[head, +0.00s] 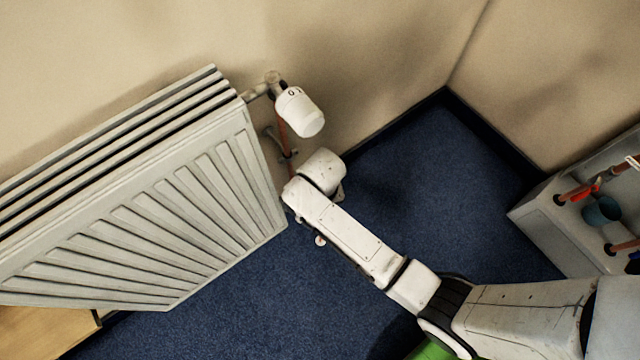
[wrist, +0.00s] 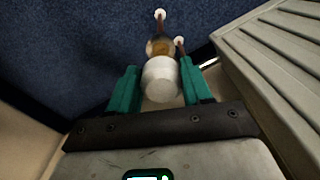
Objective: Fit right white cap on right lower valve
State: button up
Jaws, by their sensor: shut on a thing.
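In the wrist view my gripper (wrist: 158,72) has its two green fingers shut on a white cap (wrist: 161,80), a short cylinder. A round brass valve part (wrist: 160,47) shows just beyond the cap, roughly in line with it. I cannot tell whether the cap touches the valve or sits on it. In the head view my arm covers the lower corner of the radiator, so the fingers, the held cap and the lower valve are hidden there.
The white ribbed radiator (head: 150,205) stands close beside my wrist, also in the wrist view (wrist: 275,60). A white valve head (head: 299,112) sits at its upper corner. A pale cabinet with copper pipes (head: 580,190) is at the right. Blue carpet (head: 440,190) is clear between.

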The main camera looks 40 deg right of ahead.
jog(key=shift+f+b, duration=2.2)
jog(key=shift+b, duration=0.1)
jog(key=shift+s+f+p, duration=0.1)
jog(key=shift+f+p, duration=0.05)
jog(key=shift+p, duration=0.55)
jog(key=shift+f+b, duration=0.55)
jog(key=shift+f, duration=0.45)
dwell(0.4)
jog(key=o, duration=1.1)
notch_tip(320, 180, up, 11)
jog(key=p, duration=0.4)
jog(key=shift+f, duration=0.1)
